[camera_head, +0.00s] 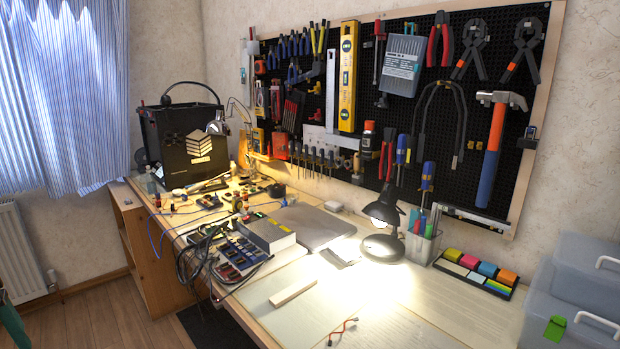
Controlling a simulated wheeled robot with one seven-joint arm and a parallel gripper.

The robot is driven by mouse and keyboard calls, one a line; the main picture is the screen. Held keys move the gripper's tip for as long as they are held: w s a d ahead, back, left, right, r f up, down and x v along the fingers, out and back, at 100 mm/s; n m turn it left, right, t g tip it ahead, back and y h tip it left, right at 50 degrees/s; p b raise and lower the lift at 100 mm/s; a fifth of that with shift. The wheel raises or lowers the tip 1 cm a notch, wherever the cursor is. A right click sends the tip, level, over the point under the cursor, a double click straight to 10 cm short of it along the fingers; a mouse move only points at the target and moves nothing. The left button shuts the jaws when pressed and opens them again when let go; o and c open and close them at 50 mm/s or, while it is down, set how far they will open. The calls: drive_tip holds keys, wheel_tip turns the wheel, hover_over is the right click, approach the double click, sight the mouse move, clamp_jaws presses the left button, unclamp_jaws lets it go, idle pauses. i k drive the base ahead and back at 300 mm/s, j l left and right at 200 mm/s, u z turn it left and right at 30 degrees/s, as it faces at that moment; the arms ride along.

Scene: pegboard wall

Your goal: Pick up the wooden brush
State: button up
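A pale wooden bar (292,293) lies flat on the front part of the workbench, left of the lamp's bright patch. It may be the wooden brush, but I see no bristles and cannot tell for sure. It lies apart from other things, with a thin red wire (343,330) in front and to the right of it. My gripper is not in view.
The workbench (420,310) has free room around the bar. Behind it stand a lit desk lamp (383,212), a pen cup (422,246) and a sticky-note tray (477,272). Cables (200,262) and electronics crowd the left. Plastic boxes (570,300) stand right. A tool pegboard (410,110) hangs behind.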

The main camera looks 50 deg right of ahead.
sight(355, 177)
drive_tip(key=z, duration=3.6)
drive_tip(key=u, duration=0.55)
drive_tip(key=i+j+u, duration=0.1)
drive_tip(key=j+u, duration=0.25)
drive_tip(key=i+j+u, duration=0.15)
drive_tip(key=u, duration=0.15)
drive_tip(key=i+j+u, duration=0.15)
drive_tip(key=j+u, duration=0.2)
